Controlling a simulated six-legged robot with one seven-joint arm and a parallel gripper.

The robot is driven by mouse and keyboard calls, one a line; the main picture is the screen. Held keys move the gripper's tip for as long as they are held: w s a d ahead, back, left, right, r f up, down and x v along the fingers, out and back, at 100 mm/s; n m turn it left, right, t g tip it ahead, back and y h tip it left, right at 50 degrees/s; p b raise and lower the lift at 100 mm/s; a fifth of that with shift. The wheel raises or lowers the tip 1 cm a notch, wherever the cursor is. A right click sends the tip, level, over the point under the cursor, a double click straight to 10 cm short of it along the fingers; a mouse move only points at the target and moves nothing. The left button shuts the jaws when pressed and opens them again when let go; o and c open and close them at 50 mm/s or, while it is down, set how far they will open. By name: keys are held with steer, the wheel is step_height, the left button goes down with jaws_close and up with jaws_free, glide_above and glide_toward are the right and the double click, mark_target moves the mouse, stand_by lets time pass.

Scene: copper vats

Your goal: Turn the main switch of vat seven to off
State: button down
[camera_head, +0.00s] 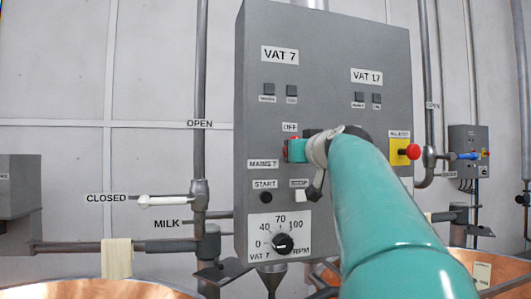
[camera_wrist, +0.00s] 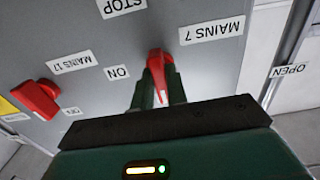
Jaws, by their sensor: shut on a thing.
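The grey control cabinet (camera_head: 330,85) carries the VAT 7 label at its upper left. In the wrist view, upside down, the red main switch (camera_wrist: 158,64) beside the MAINS 7 label sits between the fingers of my gripper (camera_wrist: 160,92), which is shut on it. In the head view the OFF label (camera_head: 290,127) is just above my gripper (camera_head: 296,150). My gripper hides most of the switch there.
A second red switch (camera_wrist: 37,100), by the MAINS 17 label, is close by. A red emergency-style button (camera_head: 413,152) on yellow is to the right. START button (camera_head: 265,197) and RPM knob (camera_head: 282,243) are below. Pipes and copper vats (camera_head: 95,290) flank the cabinet.

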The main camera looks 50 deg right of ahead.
steer(key=c, duration=1.4)
jaws_free()
steer(key=shift+s, duration=0.15)
steer(key=v, duration=1.3)
steer(key=shift+s+a, duration=0.15)
steer(key=shift+s, duration=0.05)
steer(key=shift+f, duration=0.1)
